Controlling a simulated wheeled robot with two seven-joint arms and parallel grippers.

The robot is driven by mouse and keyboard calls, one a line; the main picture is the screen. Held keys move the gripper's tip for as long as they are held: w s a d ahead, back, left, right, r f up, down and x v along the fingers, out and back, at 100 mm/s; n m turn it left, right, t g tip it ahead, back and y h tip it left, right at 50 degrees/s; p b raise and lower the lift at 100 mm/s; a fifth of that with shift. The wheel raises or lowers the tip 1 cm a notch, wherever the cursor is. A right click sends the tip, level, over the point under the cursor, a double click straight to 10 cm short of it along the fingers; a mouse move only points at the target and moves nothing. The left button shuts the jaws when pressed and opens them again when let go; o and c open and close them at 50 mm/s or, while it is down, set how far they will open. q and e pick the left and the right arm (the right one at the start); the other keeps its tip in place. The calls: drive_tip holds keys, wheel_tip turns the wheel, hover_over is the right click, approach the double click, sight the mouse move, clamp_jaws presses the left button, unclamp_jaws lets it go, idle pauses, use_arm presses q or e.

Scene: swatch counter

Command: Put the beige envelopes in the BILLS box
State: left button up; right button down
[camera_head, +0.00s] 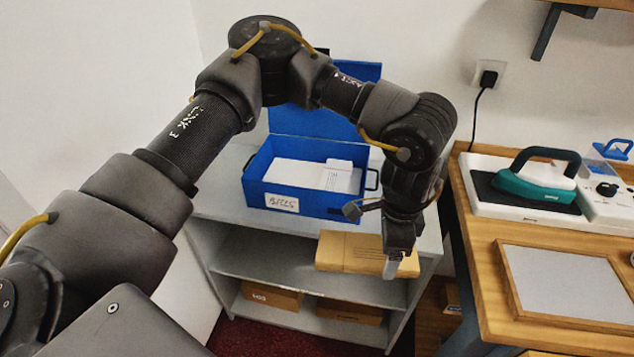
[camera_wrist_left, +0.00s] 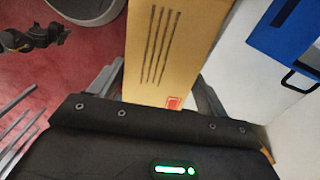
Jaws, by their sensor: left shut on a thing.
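My left gripper (camera_head: 393,262) is shut on a beige envelope (camera_head: 350,254), gripping it near its right end. The envelope is held in front of the blue box, over the front edge of the shelf unit. In the left wrist view the envelope (camera_wrist_left: 172,50) lies between the fingers, with dark lines and a small red mark on its face. The blue BILLS box (camera_head: 308,206) stands on the shelf top with its lid open at the back and a white label on its front. White envelopes or papers (camera_head: 310,174) lie in it. My right gripper is not seen.
The grey shelf unit (camera_head: 232,208) has cardboard boxes (camera_head: 272,296) on its lower level. Bare shelf top shows left of the box.

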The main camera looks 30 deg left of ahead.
use_arm(q)
drive_tip(key=w+a+r+m+p, duration=0.1)
drive_tip(key=w+a+r+m, duration=0.2)
drive_tip(key=a+m, duration=0.4)
drive_tip(key=w+a+r+m, duration=0.25)
drive_tip(key=a+m, duration=0.35)
drive_tip(key=a, duration=0.3)
drive_tip(key=w+a+r+m+p, duration=0.1)
drive_tip(key=w+a+r+m, duration=0.15)
drive_tip(key=a+m, duration=0.4)
drive_tip(key=p, duration=0.3)
approach(285, 176)
drive_tip(key=shift+n, duration=0.25)
drive_tip(key=s+f, duration=0.1)
drive_tip(key=s+d, duration=0.1)
drive_tip(key=s, duration=0.1)
drive_tip(key=s+d+f, duration=0.1)
drive_tip(key=shift+s+d+f, duration=0.2)
drive_tip(key=shift+s+f, duration=0.05)
drive_tip(key=shift+f, duration=0.35)
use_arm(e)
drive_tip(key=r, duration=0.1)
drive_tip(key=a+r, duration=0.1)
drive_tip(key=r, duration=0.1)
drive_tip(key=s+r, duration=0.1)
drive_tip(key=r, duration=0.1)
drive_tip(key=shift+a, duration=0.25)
